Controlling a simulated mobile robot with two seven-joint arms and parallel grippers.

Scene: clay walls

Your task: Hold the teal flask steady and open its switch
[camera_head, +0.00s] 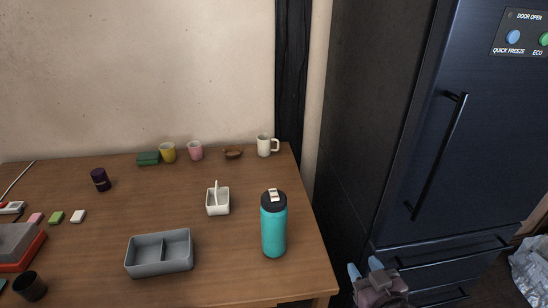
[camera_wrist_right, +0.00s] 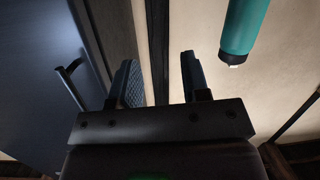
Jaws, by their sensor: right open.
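The teal flask (camera_head: 274,232) stands upright near the right end of the wooden table. It has a black lid with a small light-coloured switch (camera_head: 273,195) on top; I cannot tell the switch's exact position. My left gripper is not in view.
A grey divided tray (camera_head: 146,268) and a small white caddy (camera_head: 218,203) stand left of the flask. Cups, including a white mug (camera_head: 265,145), line the back edge. A dark fridge (camera_head: 430,130) with a bar handle stands close on the right. The table around the flask is clear.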

